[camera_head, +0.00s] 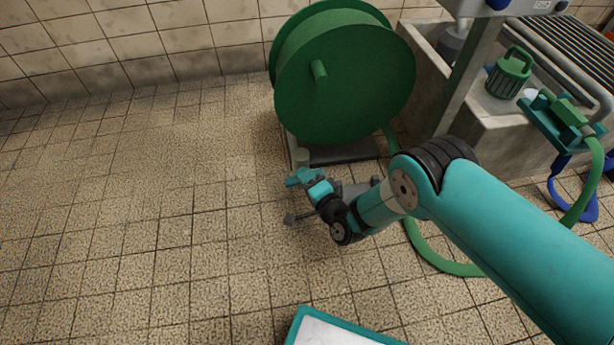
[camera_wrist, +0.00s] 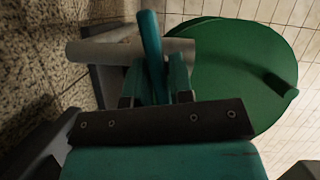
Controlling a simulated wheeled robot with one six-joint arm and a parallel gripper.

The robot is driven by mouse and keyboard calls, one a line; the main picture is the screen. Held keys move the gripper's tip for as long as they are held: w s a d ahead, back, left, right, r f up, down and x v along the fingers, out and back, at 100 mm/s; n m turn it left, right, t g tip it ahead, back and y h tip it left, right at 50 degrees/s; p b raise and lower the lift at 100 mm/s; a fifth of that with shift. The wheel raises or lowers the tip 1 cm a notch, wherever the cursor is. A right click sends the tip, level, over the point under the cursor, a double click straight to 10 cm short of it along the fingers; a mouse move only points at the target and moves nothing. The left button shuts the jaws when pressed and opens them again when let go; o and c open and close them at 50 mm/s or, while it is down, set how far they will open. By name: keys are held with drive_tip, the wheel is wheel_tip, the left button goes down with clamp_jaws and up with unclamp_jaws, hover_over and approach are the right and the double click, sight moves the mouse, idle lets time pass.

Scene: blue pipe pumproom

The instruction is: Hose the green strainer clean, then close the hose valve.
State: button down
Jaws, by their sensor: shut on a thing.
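My gripper (camera_head: 306,178) is low at the foot of the green hose reel (camera_head: 345,85). In the wrist view its fingers (camera_wrist: 155,88) are shut on a teal lever (camera_wrist: 150,40), seemingly the hose valve's handle. The lever crosses a pale grey pipe (camera_wrist: 105,51). The hose's green nozzle (camera_head: 566,111) rests on a teal holder (camera_head: 546,126) at the trough's front. No water spray shows.
The green hose (camera_head: 447,266) loops over the floor from the reel toward the holder. A blue hose (camera_head: 562,200) hangs below the holder. A teal-rimmed white panel (camera_head: 335,332) is at the bottom edge. The tiled floor (camera_head: 130,210) on the left is clear.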

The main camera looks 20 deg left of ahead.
drive_tip(key=m+y, duration=0.1)
drive_tip(key=m, duration=0.1)
drive_tip(key=shift+m, duration=0.3)
drive_tip(key=c, duration=1.2)
unclamp_jaws()
drive_tip(key=shift+o, duration=0.2)
drive_tip(key=shift+s+d+p, duration=0.3)
drive_tip(key=shift+d+p, duration=0.15)
drive_tip(key=shift+p, duration=0.25)
drive_tip(key=p+v, duration=1.3)
drive_tip(key=v, duration=0.3)
drive_tip(key=shift+s+f, duration=0.15)
drive_tip(key=shift+f, duration=0.2)
